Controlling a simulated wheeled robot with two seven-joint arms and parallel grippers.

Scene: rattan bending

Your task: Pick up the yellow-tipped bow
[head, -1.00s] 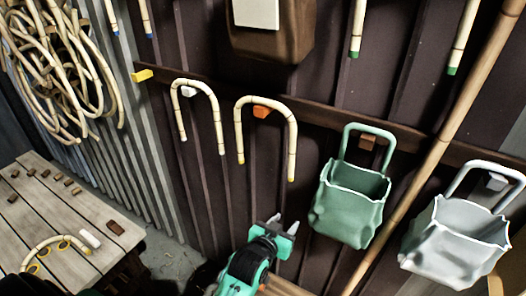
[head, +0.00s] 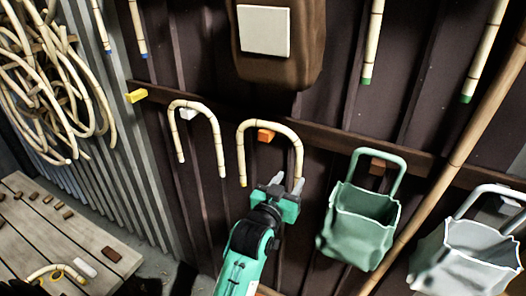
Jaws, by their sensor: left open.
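The yellow-tipped bow (head: 269,124) is a pale cane bent into an upside-down U with dark bands. It hangs over an orange peg (head: 265,135) on the wall rail. A yellow tip shows on its left leg; the lower end of its right leg is partly hidden by my gripper. My left gripper (head: 288,183) is open, reaching up from below, with its fingers at the lower end of the right leg. Whether the leg lies between the fingers or behind them I cannot tell. My right gripper is not in view.
A similar bow (head: 197,106) hangs to the left on a white peg. A green bag (head: 359,228) hangs close right of my gripper, with a grey bag (head: 465,262) beyond. A long cane pole (head: 455,165) leans diagonally. A slatted table (head: 55,232) holds small pieces and a bent cane.

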